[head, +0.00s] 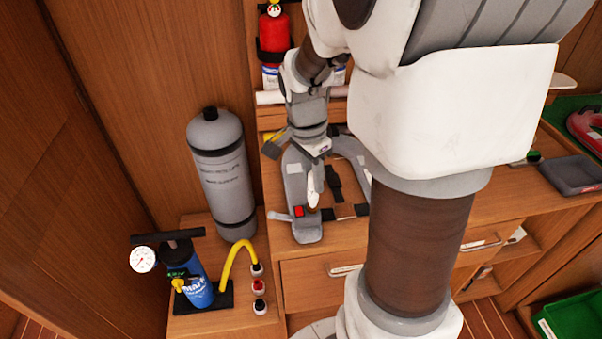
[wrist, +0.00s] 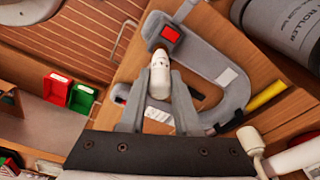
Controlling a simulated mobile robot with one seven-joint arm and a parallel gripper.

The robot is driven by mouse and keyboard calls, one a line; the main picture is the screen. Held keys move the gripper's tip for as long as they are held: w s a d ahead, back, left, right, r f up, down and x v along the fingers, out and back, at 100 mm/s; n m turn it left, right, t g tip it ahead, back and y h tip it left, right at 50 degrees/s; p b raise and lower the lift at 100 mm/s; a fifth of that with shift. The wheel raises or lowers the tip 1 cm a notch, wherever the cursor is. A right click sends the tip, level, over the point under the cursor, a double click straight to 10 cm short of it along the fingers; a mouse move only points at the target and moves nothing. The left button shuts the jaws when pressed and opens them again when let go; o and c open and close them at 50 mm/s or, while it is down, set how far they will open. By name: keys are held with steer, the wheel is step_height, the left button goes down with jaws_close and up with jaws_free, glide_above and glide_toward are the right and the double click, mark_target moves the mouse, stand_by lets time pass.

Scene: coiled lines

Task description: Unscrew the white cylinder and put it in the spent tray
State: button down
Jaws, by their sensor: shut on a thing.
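The white cylinder (wrist: 160,78) shows in the wrist view, upright in the picture between the two grey fingers of my gripper (wrist: 158,92). My gripper is shut on it. Its far end lies close to a grey block with a red square (wrist: 170,34) on a grey U-shaped vest (wrist: 215,55). I cannot tell whether it is still joined to the vest. In the head view my gripper (head: 314,190) is low over the left arm of the vest (head: 297,170), beside the red square. No tray is readably marked spent.
A dark grey tray (head: 573,176) lies on the bench at right, beyond my arm. A green bin (head: 572,318) is lower right. A grey gas bottle (head: 222,170) and a blue pump (head: 190,280) stand at left. A red extinguisher (head: 274,32) hangs behind.

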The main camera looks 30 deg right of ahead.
steer(key=n, duration=0.3)
steer(key=shift+r, duration=0.15)
steer(key=shift+r, duration=0.25)
stand_by(0.3)
steer(key=shift+r+p, duration=2.2)
steer(key=shift+r, duration=0.3)
steer(key=shift+f+n, duration=0.15)
steer(key=shift+n, duration=0.15)
